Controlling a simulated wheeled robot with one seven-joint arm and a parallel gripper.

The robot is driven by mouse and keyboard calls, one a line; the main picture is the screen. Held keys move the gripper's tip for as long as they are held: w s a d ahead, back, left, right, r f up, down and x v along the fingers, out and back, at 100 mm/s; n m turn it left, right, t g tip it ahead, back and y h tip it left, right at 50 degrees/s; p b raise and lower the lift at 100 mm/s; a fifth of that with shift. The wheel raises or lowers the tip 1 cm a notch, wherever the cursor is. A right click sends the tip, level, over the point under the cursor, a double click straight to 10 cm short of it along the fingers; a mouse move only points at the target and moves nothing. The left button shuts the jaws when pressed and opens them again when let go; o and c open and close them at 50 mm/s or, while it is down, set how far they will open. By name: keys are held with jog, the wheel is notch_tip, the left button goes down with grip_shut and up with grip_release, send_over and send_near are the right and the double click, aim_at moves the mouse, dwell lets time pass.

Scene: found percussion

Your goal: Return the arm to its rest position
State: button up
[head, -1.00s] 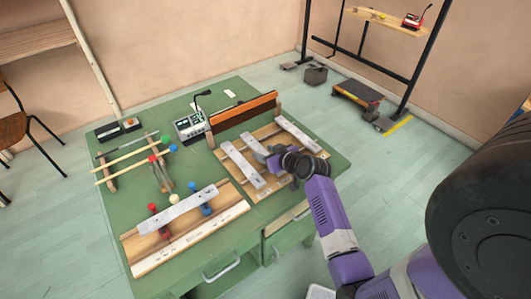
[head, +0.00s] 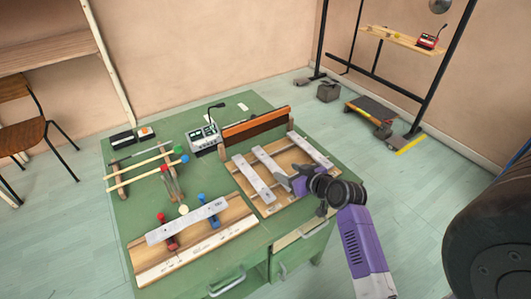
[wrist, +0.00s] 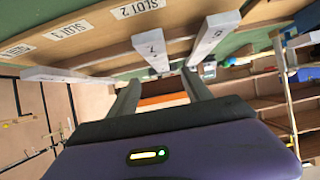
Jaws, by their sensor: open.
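My gripper (head: 290,180) is open and empty, low over the front of the slotted wooden board on the green table. Its two fingers (wrist: 158,85) stand apart in the wrist view. Three grey metal bars lie on the board: a left bar (head: 253,178), a middle bar (head: 270,160) and a right bar (head: 307,151). The fingers are close to the near end of the middle bar; I cannot tell whether they touch it. The wrist view also shows the bars, with labels reading SLOT 2 (wrist: 134,10) and SLOT 3 (wrist: 69,30).
The green table (head: 240,102) also holds a front-left board with a grey bar (head: 187,220), a mallet rack (head: 150,165), an electronic box (head: 203,137) and an upright wooden panel (head: 257,127). A chair (head: 28,140) stands left.

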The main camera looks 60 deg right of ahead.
jog(key=shift+s, duration=0.1)
notch_tip(320, 180, up, 6)
jog(key=s+m+t+h, duration=0.1)
jog(key=m+h, duration=0.1)
jog(key=h, duration=0.2)
jog(key=s+a+r+n+t+y, duration=0.2)
jog(key=a, duration=0.9)
jog(key=s+a+r+n+t+y, duration=0.1)
jog(key=a+r+n+t, duration=0.15)
jog(key=a, duration=0.75)
jog(key=s+a+n+y, duration=0.2)
jog(key=s+a, duration=0.3)
jog(key=a, duration=0.3)
jog(key=s+a+r+n+g+y, duration=0.1)
jog(key=s+a+n+y, duration=0.1)
jog(key=s+a+y, duration=0.3)
jog(key=a, duration=0.4)
jog(key=shift+s+r, duration=0.15)
jog(key=shift+s, duration=0.25)
